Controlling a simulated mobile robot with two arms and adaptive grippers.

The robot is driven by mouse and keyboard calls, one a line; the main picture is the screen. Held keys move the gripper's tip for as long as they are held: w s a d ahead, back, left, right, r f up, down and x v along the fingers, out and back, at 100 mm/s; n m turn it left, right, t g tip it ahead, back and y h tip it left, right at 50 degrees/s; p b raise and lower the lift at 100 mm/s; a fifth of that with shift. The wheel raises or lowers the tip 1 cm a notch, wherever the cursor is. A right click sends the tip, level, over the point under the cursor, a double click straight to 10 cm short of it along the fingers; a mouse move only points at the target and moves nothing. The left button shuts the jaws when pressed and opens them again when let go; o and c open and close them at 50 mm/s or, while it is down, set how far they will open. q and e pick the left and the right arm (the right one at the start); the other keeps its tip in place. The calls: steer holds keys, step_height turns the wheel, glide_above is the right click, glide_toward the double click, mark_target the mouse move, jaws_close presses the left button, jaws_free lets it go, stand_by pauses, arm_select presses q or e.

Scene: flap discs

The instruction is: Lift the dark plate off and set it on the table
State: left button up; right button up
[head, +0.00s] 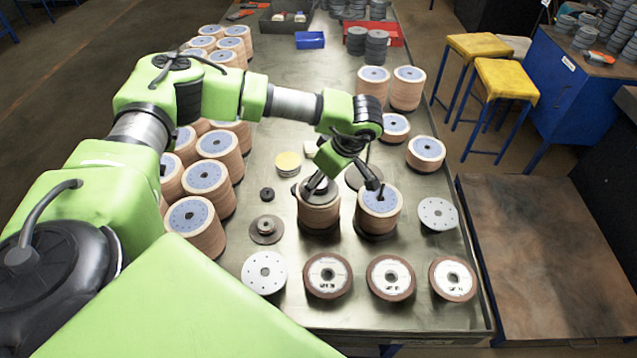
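My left gripper (346,188) points down over the middle of the table with its two fingers spread apart. One fingertip is over the top of a brown disc stack (319,215). The other is by the blue-labelled top of the stack to its right (379,214). A dark grey-brown plate (329,194) caps the left stack, partly covered by the finger. I cannot tell whether the finger touches it. Another dark disc (358,178) shows behind the gripper, partly hidden. My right gripper is not in view.
Several labelled discs and a pale perforated plate (264,272) line the front of the metal table (380,318). A small dark flange (266,229) lies left of the capped stack. More stacks stand along the left edge. A perforated plate (438,214) lies at right.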

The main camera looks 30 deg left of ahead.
arm_select(q)
steer(key=c, duration=1.6)
steer(key=shift+o, duration=0.2)
steer(key=shift+w, duration=0.1)
steer(key=shift+r, duration=0.15)
